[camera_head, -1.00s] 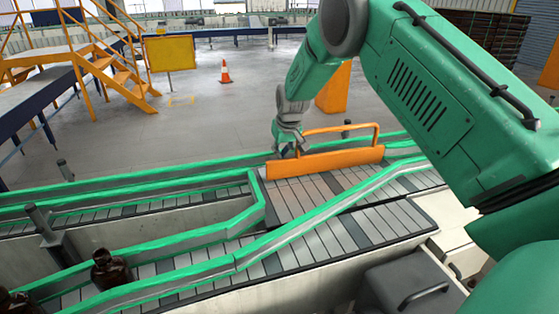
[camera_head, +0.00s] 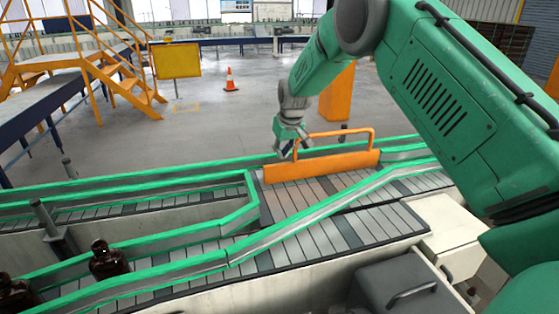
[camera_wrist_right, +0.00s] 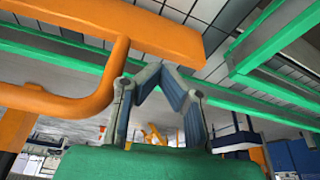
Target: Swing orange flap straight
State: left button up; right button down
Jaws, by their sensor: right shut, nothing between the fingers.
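The orange flap (camera_head: 322,166) lies along the far side of the conveyor, close to parallel with the green far rail, with a bar handle on top. It also shows in the right wrist view (camera_wrist_right: 150,30), its handle (camera_wrist_right: 112,82) to the left of my fingers. My right gripper (camera_head: 286,152) is at the flap's left end, on its far side. In the right wrist view my right gripper (camera_wrist_right: 160,72) has its fingertips together with nothing between them. Whether the fingers touch the flap or handle I cannot tell. My left gripper is out of view.
Green rails (camera_head: 215,262) line the conveyor (camera_head: 315,225). Dark amber bottles (camera_head: 107,260) stand on the lower left lane. A traffic cone (camera_head: 230,79), a yellow sign (camera_head: 177,61) and orange stairs (camera_head: 125,80) stand on the open floor behind.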

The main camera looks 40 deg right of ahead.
jog(key=v, duration=0.9)
jog(key=shift+w, duration=0.15)
jog(key=shift+d+f, duration=0.15)
jog(key=shift+d, duration=0.2)
